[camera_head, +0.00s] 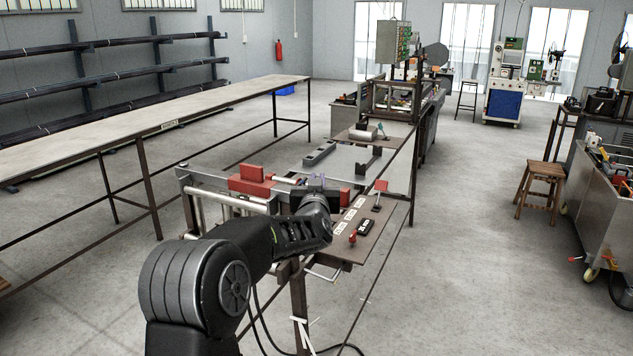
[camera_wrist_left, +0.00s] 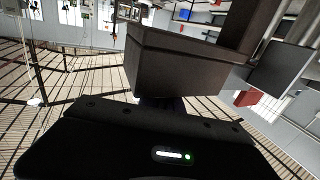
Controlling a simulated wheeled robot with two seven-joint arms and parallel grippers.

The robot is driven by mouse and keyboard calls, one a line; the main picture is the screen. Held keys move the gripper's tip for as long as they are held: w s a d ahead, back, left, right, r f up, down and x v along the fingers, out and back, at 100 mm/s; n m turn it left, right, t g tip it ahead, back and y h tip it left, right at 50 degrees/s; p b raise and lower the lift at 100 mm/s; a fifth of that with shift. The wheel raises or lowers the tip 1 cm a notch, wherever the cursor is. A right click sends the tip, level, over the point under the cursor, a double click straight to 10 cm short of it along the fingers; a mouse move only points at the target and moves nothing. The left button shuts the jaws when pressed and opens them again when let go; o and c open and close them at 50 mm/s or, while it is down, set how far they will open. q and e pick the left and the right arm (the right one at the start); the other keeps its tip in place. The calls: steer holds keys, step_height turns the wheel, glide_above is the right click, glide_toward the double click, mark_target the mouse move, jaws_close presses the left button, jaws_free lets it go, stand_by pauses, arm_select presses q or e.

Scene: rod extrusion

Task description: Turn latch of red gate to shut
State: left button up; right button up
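The red gate, seen as a red block (camera_head: 252,181), sits on the steel rod machine in the middle of the head view. My left gripper (camera_head: 318,187) is at the machine, just right of the red block, with my arm in front of part of it. Its fingertips are hidden in the head view. In the left wrist view a large dark block (camera_wrist_left: 185,68) fills the space in front of the gripper body, and I cannot tell whether it is a finger or a machine part. A small red part (camera_wrist_left: 246,98) shows behind it. I cannot make out the latch.
A brown panel (camera_head: 376,222) with white labels, a red knob (camera_head: 352,238) and a black device (camera_head: 367,227) lies right of my gripper. A long table (camera_head: 200,105) runs behind left.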

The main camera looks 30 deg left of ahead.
arm_select(q)
steer(key=shift+o, duration=1.4)
steer(key=shift+s+d, duration=0.1)
steer(key=shift+d, duration=0.05)
steer(key=shift+o, duration=0.9)
steer(key=b+v, duration=0.2)
steer(key=v, duration=0.5)
steer(key=shift+s, duration=0.35)
steer(key=shift+d, duration=0.1)
steer(key=shift+c, duration=0.5)
